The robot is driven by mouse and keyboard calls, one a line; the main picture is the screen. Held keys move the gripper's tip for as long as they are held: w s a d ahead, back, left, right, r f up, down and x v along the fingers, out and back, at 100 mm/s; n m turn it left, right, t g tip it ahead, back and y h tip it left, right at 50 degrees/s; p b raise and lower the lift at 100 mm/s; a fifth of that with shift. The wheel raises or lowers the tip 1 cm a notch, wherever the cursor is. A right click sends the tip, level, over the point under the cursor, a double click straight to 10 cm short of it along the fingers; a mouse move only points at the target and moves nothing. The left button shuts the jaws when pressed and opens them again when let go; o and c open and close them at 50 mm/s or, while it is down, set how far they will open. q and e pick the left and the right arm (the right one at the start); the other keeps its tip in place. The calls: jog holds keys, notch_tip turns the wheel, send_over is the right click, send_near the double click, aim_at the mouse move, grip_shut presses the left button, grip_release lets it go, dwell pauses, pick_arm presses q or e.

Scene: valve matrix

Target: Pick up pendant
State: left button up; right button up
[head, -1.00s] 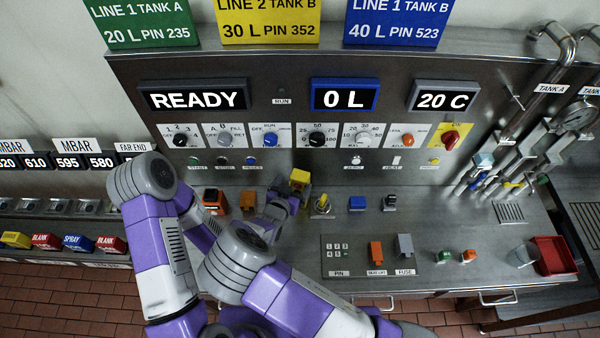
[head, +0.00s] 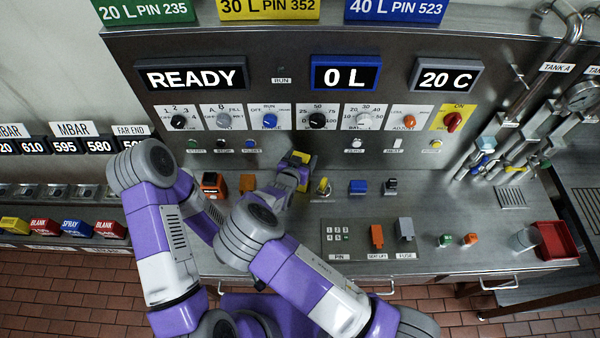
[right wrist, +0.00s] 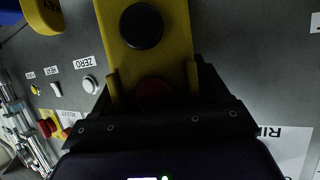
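The pendant (head: 306,158) is a yellow box at the back of the steel counter, left of the yellow key switch, partly covered by my right gripper. In the right wrist view its yellow face (right wrist: 122,48) shows with a black round button, and a dim red button lies lower, in shadow between the fingers. My right gripper (head: 296,168) is at the pendant, its dark fingers (right wrist: 152,88) on either side of the yellow body. Whether the fingers press on it cannot be told.
An orange-and-black device (head: 212,184) and an orange block (head: 247,183) stand left of the pendant. The yellow key switch (head: 322,188) and a blue block (head: 357,187) stand right. The panel with knobs rises behind. A red tray (head: 556,241) is far right.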

jog(key=c, duration=1.3)
jog(key=shift+o, duration=0.2)
jog(key=shift+r, duration=0.2)
